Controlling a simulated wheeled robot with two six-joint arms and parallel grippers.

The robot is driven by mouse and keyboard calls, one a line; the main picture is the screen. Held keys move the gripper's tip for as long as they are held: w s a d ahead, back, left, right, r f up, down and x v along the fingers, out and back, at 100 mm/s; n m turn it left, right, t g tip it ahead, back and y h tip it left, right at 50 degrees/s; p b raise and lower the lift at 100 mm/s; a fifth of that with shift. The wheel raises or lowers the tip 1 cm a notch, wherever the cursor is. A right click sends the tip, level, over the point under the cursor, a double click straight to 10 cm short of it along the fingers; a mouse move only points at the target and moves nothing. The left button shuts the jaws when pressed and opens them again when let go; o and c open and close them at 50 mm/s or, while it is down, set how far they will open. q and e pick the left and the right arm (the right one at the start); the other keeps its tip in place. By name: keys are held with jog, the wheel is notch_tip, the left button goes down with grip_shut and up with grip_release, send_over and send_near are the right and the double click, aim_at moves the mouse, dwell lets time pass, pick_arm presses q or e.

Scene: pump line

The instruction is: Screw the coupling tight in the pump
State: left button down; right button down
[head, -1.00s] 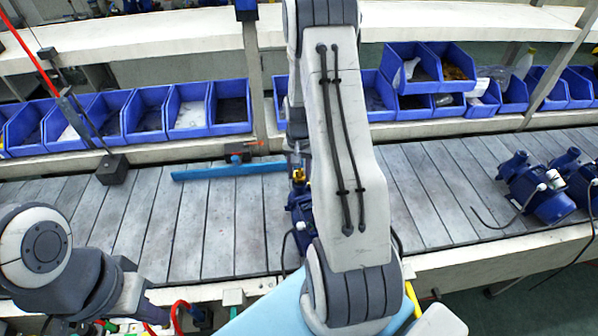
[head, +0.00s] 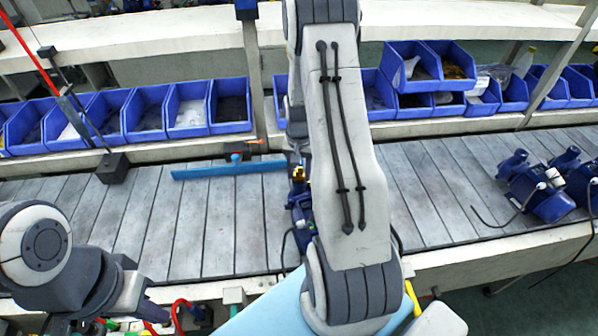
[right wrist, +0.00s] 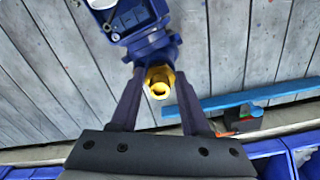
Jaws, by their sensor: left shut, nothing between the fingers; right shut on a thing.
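The blue pump (right wrist: 145,25) lies on the slatted conveyor at the top of the right wrist view. In the head view it is mostly hidden behind my right arm, with a blue part (head: 301,213) showing. The brass coupling (right wrist: 159,88) sits at the pump's near end, its hollow end facing the camera. My right gripper (right wrist: 160,76) has its dark fingers on either side of the coupling and is shut on it. How deep the coupling sits in the pump cannot be told.
A blue bar (head: 228,170) lies on the conveyor (head: 150,215) left of the pump, with a small red-and-blue item beside it. Blue bins (head: 145,115) line the far side. More blue pumps (head: 540,190) lie at the right. A black block (head: 112,169) stands at the left.

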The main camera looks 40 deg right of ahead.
jog(key=shift+f, duration=0.25)
dwell(0.6)
jog(key=shift+c, duration=1.5)
grip_release()
jog(key=shift+r, duration=0.1)
jog(key=shift+r+p, duration=2.3)
jog(key=shift+r, duration=0.7)
jog(key=shift+f, duration=0.1)
